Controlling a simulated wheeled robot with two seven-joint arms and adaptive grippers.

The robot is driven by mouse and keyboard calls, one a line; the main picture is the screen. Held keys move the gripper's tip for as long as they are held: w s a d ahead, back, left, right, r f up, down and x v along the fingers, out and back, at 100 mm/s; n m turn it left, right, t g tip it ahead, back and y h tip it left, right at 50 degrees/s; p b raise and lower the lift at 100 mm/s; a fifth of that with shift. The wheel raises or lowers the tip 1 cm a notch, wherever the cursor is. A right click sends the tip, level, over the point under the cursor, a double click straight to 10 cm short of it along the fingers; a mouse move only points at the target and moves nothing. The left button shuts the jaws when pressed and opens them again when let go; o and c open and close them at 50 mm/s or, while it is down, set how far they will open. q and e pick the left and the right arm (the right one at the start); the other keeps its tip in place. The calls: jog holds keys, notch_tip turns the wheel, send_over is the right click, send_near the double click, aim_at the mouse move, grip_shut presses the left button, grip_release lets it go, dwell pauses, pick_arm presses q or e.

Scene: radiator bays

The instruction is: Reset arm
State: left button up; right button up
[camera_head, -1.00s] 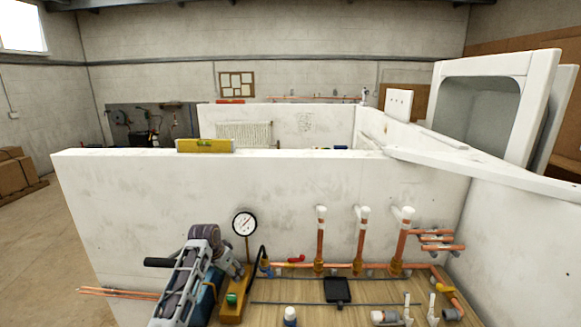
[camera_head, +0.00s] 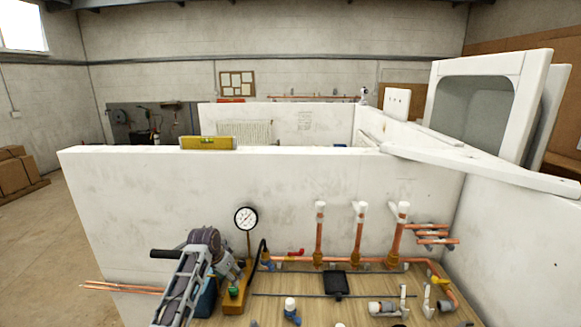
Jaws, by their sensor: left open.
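My left arm (camera_head: 180,288) comes up from the lower left, grey with a dark wrist (camera_head: 205,243). My left gripper (camera_head: 230,268) is at its far end, above the left end of the workbench (camera_head: 275,310). It is small and partly hidden behind the wrist, and I see nothing held in it. It is open, close beside the pressure gauge (camera_head: 246,218) on its yellow-brown stand; I cannot tell whether they touch. My right gripper is not in view.
Copper pipes (camera_head: 319,240) with white caps stand along the white wall (camera_head: 270,180). A black pad (camera_head: 336,283), a blue-and-white fitting (camera_head: 290,308) and several grey fittings lie on the bench. A yellow spirit level (camera_head: 208,143) rests on the wall's top.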

pick_arm(q)
jog(key=s+f+n+y, duration=0.1)
jog(key=s+f, duration=0.3)
jog(key=s, duration=0.5)
jog(key=s+f+n, duration=0.1)
jog(key=s+f, duration=0.3)
jog(key=s, duration=0.5)
jog(key=s+r+n, duration=0.1)
jog(key=s+r, duration=0.1)
jog(key=s, duration=0.9)
jog(key=s+r+n, duration=0.1)
jog(key=s+r, duration=0.1)
jog(key=s, duration=1)
notch_tip(320, 180, down, 34)
jog(key=s+g+b, duration=0.2)
jog(key=s+a+f+b, duration=0.1)
jog(key=s+a+f, duration=0.1)
jog(key=s+f, duration=0.9)
jog(key=s+a+f+g+b, duration=0.1)
jog(key=s+a+f, duration=0.1)
jog(key=s+f, duration=0.9)
jog(key=shift+s+a+f+y, duration=0.2)
jog(key=shift+a+f+y, duration=0.15)
jog(key=shift+a+y, duration=0.05)
